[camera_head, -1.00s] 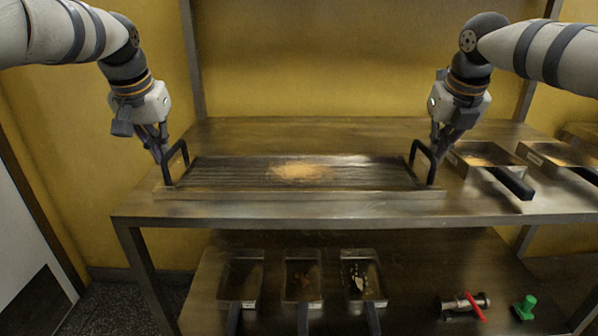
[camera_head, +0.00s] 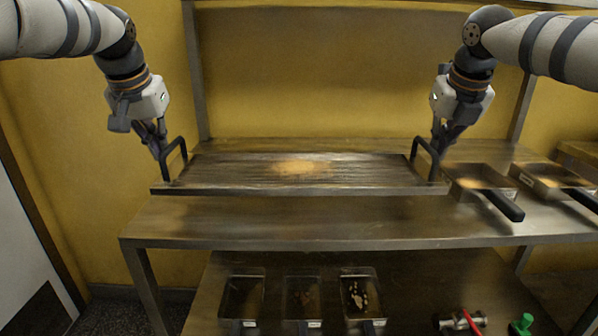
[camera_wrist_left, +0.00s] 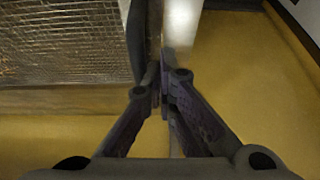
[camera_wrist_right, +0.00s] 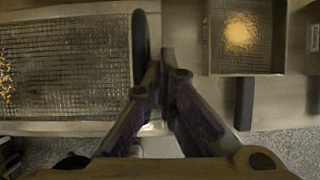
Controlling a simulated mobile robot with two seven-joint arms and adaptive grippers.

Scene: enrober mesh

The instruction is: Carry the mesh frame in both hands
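The mesh frame (camera_head: 240,187) is a long flat metal frame with wire mesh, a pile of orange-tan crumbs (camera_head: 300,167) on its middle and a black upright handle at each end. In the head view it is held level above the table top. My left gripper (camera_head: 161,152) is shut on the left handle (camera_head: 184,147), which also shows in the left wrist view (camera_wrist_left: 137,40). My right gripper (camera_head: 437,150) is shut on the right handle (camera_head: 415,147), which also shows in the right wrist view (camera_wrist_right: 140,50). The fingertips are partly hidden by the handles.
Two black-handled mesh trays (camera_head: 480,178) (camera_head: 553,178) stand on the table (camera_head: 330,225) right of the frame, the first close to its right end. Several pans (camera_head: 302,298), a red-handled valve (camera_head: 462,321) and a green item (camera_head: 521,325) lie on the lower shelf.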

